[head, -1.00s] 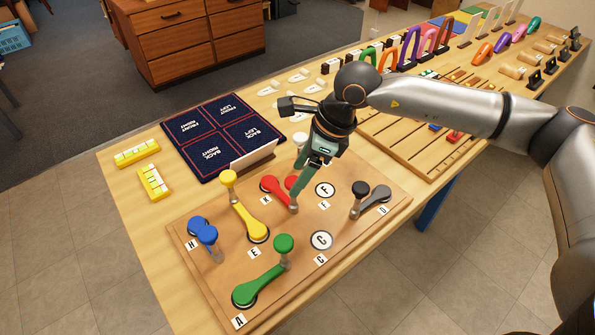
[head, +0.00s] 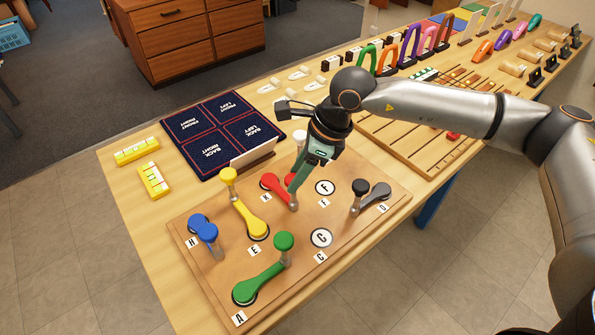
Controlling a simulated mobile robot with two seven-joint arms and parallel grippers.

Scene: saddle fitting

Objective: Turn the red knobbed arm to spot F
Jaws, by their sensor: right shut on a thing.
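The red knobbed arm (head: 273,182) lies on the brown board (head: 195,260), its one end beside a small letter label and its other end pointing right and toward the front. My right gripper (head: 293,193) reaches down onto that end and is shut on it; the red knob is mostly hidden by the fingers. Spot F (head: 325,188) is a bare white disc with a black ring, just right of the gripper. My left gripper is not in view.
Other knobbed arms stand on the board: yellow (head: 245,215), blue (head: 206,231), green (head: 262,284), black-grey (head: 374,197) and a white knob (head: 299,136). Spot C (head: 321,238) is bare. A dark blue mat (head: 218,130) lies behind the board.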

